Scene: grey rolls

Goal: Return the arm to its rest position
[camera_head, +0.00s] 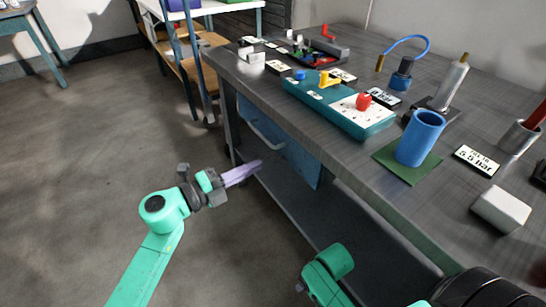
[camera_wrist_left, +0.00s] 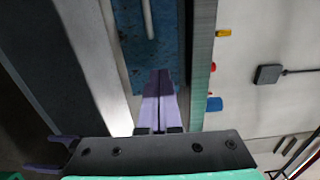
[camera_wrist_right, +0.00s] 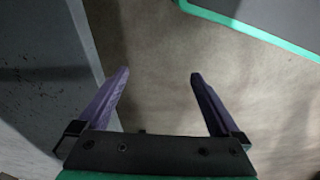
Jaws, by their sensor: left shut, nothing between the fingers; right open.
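My left gripper (camera_head: 258,165) has purple fingers and a green arm that comes in from the lower left in the head view. It is in the air in front of the workbench's side, below the bench top. In the left wrist view its fingers (camera_wrist_left: 158,75) are together with nothing between them, and the blue panel under the bench is behind them. My right arm shows only in part at the bottom of the head view. In the right wrist view the right gripper (camera_wrist_right: 158,75) has its purple fingers wide apart and empty, over a brownish floor.
The grey workbench (camera_head: 262,88) holds a teal box (camera_head: 375,122) with a red knob, a blue cup (camera_head: 419,138) on a green mat (camera_head: 390,160), a white block (camera_head: 500,209) and several labels. A blue drawer (camera_head: 290,150) hangs below. The floor at left is clear.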

